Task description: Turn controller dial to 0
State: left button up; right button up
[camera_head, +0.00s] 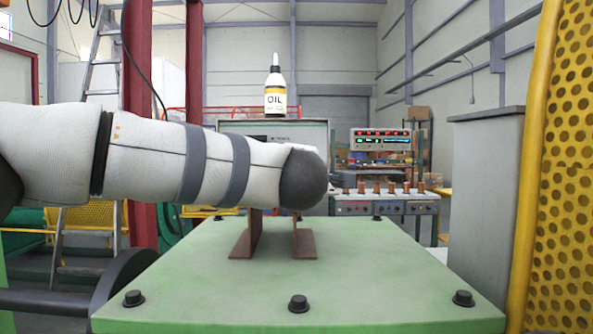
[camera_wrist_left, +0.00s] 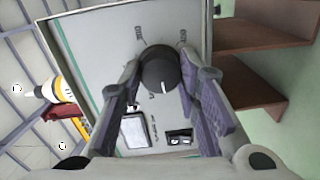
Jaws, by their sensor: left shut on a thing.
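The controller is a pale grey box (camera_head: 318,136) beyond the green plate, mostly hidden by my left arm in the head view. Its face (camera_wrist_left: 108,35) fills the middle of the left wrist view. The round black dial (camera_wrist_left: 158,68) sits on that face, with a white mark on its lower part in the picture. Small printed marks around it are too blurred to read. My left gripper (camera_wrist_left: 160,76) has one finger on each side of the dial and is shut on it. In the head view my left arm hides the dial and gripper. My right gripper is not in view.
An oil bottle (camera_head: 275,92) stands on top of the controller. Brown metal brackets (camera_head: 246,236) rise from the green plate (camera_head: 200,290), which has black bolts. A yellow perforated guard (camera_head: 565,170) and a grey cabinet (camera_head: 485,200) stand at the right. A display and a switch show on the controller face.

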pick_arm(q)
jog(key=shift+n, duration=3.8)
jog(key=shift+r+h, duration=0.1)
jog(key=shift+h, duration=0.2)
jog(key=o, duration=1.1)
jog(key=shift+o, duration=0.2)
jog(key=shift+s, duration=0.1)
jog(key=s, duration=1.1)
jog(key=shift+s+a, duration=0.2)
jog(key=shift+s, duration=0.2)
jog(key=shift+r, duration=0.1)
